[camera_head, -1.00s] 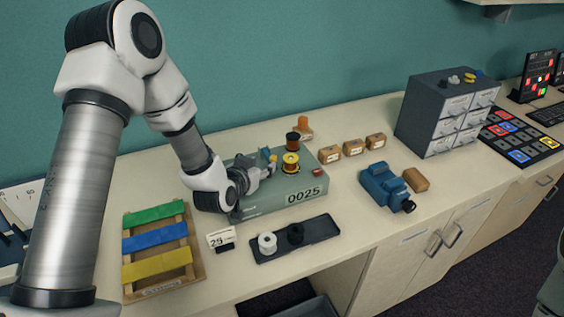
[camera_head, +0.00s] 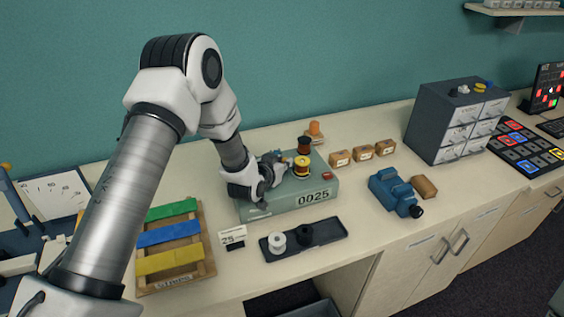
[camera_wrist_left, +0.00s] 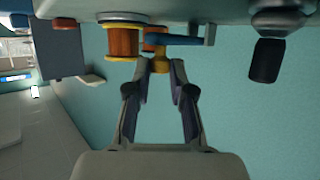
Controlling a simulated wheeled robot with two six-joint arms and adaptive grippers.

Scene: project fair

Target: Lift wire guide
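The green winder box (camera_head: 268,208) marked 0025 stands on the bench with a yellow-flanged spool (camera_head: 302,167) and a dark-red spool (camera_head: 304,146) on top. I take the wire guide to be the blue arm (camera_wrist_left: 185,41) with a yellow knob (camera_wrist_left: 161,64) at its end, beside the copper-coloured spool (camera_wrist_left: 122,42) in the left wrist view. My left gripper (camera_head: 280,169) is at the box top, left of the yellow spool. In the left wrist view its fingers (camera_wrist_left: 162,68) are apart, one on each side of the yellow knob; firm contact cannot be seen. My right gripper is out of view.
A dark tray (camera_head: 334,233) with a white and a black spool lies in front of the box. A rack of coloured bars (camera_head: 205,235) stands left. Small brown boxes (camera_head: 362,153), a blue device (camera_head: 390,190) and a drawer cabinet (camera_head: 428,125) are right.

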